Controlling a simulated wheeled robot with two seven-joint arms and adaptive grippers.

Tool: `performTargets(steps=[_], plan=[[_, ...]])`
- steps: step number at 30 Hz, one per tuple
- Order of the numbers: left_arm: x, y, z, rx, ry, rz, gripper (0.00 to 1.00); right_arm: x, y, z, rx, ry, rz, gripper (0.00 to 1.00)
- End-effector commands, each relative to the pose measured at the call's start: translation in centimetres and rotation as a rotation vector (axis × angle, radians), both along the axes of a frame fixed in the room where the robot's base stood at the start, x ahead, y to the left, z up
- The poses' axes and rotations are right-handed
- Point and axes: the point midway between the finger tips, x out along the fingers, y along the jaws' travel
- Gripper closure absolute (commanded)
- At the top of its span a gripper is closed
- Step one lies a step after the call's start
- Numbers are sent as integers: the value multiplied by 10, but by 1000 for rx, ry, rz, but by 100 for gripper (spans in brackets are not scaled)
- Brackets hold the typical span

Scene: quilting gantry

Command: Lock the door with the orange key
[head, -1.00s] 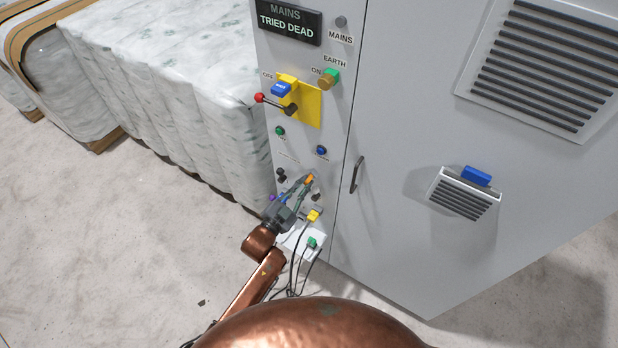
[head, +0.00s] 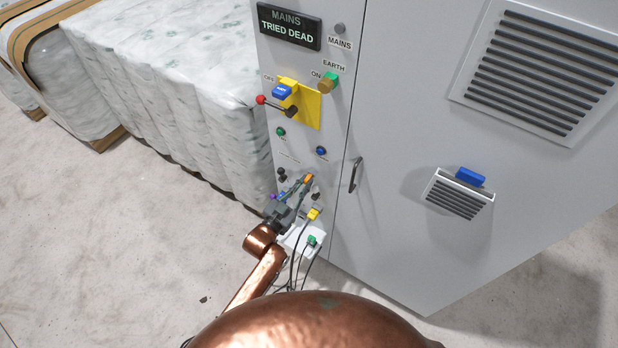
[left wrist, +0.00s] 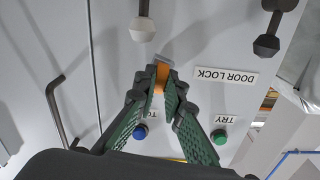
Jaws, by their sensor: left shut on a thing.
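The orange key (head: 308,178) is at the grey cabinet's front panel, at the tips of my left gripper (head: 304,182). In the left wrist view the orange key (left wrist: 161,76) shows between the fingertips of my left gripper (left wrist: 162,88), which is shut on it. An upside-down DOOR LOCK label (left wrist: 226,76) is beside it. The fingers hide part of the key, and I cannot tell how deep it sits in the lock. The cabinet door (head: 400,120) looks closed, with a dark handle (head: 356,174). My right gripper is not in view.
A yellow plug (head: 314,214) and green plug (head: 312,240) with cables hang below. A wrapped mattress (head: 175,80) stands left.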

Motion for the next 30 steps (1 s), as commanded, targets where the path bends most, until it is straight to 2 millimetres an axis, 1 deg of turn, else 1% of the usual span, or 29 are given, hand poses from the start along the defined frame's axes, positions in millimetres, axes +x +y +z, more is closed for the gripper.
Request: performTargets(steps=[8, 16, 17, 24, 26, 30], plan=[[0, 0, 0, -9, 8, 0, 100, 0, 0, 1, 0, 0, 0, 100], [0, 0, 1, -190, 140, 0, 100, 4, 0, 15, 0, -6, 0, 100], [0, 0, 1, -202, 148, 0, 90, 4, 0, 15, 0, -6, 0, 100], [0, 0, -1, -195, 143, 0, 74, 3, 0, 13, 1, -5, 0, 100], [0, 0, -1, -195, 142, 0, 70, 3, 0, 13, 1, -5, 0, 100], [0, 0, -1, -194, 141, -1, 70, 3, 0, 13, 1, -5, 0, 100]])
